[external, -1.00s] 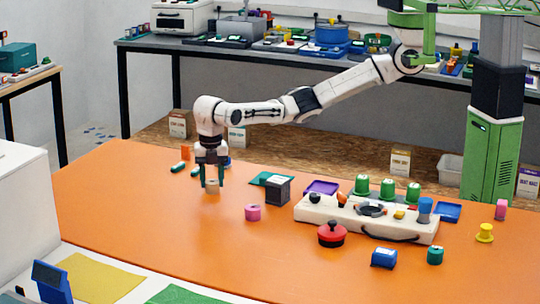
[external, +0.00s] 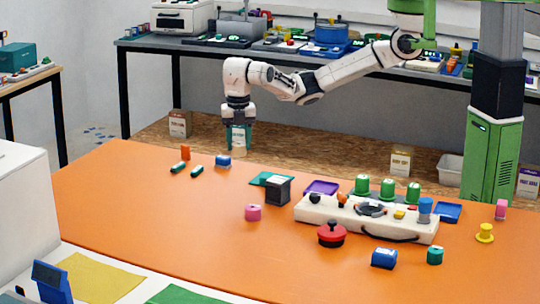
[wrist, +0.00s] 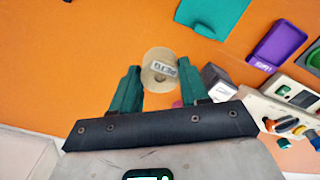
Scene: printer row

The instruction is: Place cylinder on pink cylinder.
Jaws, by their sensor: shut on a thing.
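My gripper (external: 238,144) is shut on a tan cylinder (external: 238,152) and holds it in the air above the far part of the orange table. In the wrist view, the tan cylinder (wrist: 153,78) sits between the two green fingers of my gripper (wrist: 158,68), with a printed label on its top. A pink cylinder (external: 253,212) stands on the table, below and slightly right of my gripper in the external view. In the wrist view a sliver of pink (wrist: 177,104) shows, mostly hidden behind the gripper. Another pink cylinder (external: 501,208) stands far right.
A dark grey box (external: 278,191) stands right of the nearer pink cylinder, with a white console (external: 318,212) bearing green knobs beyond it. A red knobbed piece (external: 332,235) is in front. Small green, orange and blue pieces lie back left.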

